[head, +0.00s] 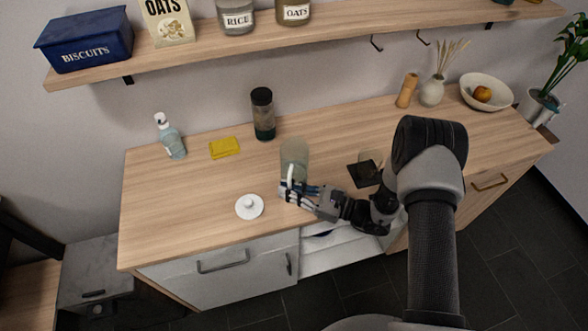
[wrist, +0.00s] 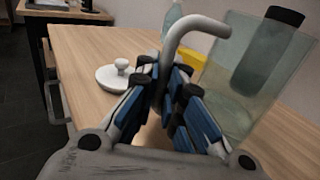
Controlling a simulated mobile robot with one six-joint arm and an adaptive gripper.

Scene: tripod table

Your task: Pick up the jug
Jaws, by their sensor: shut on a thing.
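The jug (head: 294,152) is a clear, greenish vessel with a pale grey handle. It is at the middle of the wooden counter, and it fills the right of the wrist view (wrist: 222,100). My gripper (head: 290,190) reaches in from the right and front. In the wrist view its blue-padded fingers (wrist: 165,88) are closed around the lower part of the handle (wrist: 195,27), beside the jug body. The fingers hide part of the handle. I cannot tell whether the jug's base touches the counter.
A white knobbed lid (head: 249,207) lies left of my gripper. A dark-capped bottle (head: 263,115) stands behind the jug. A yellow sponge (head: 225,148) and soap bottle (head: 170,138) are at the back left. A glass stands on a black coaster (head: 363,176) to the right. An open drawer (head: 345,252) is below.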

